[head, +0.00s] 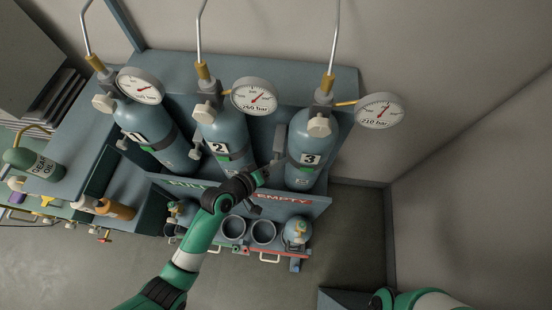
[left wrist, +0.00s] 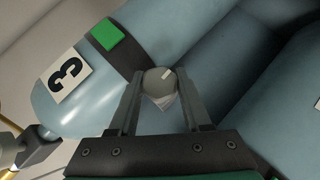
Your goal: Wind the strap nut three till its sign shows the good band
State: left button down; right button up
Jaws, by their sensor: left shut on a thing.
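Cylinder 3 (head: 303,142) is a blue-grey bottle with a strap (left wrist: 130,62) around it. Strap nut three (left wrist: 160,84) is a grey rounded knob with a pale mark, at the strap's side. My left gripper (left wrist: 163,78) is shut on this nut, one finger on each side of it. In the head view my left gripper (head: 266,170) reaches the left side of cylinder 3. The strap's sign (left wrist: 107,33) shows green in the left wrist view. It also shows green in the head view (head: 306,158). My right gripper is out of view.
Cylinder 1 (head: 150,125) and cylinder 2 (head: 222,135) stand to the left, also strapped. Gauges, such as the 210 bar one (head: 380,111), jut out at the top. A panel marked EMPTY (head: 300,205) and cup holders (head: 263,232) lie below.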

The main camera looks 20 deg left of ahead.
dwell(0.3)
pick_arm(q)
jog(key=shift+c, duration=1.8)
grip_release()
jog(key=p+v, duration=0.2)
jog(key=v, duration=0.9)
jog(key=shift+s+p, duration=0.25)
jog(key=shift+p, duration=0.05)
jog(key=shift+r, duration=0.15)
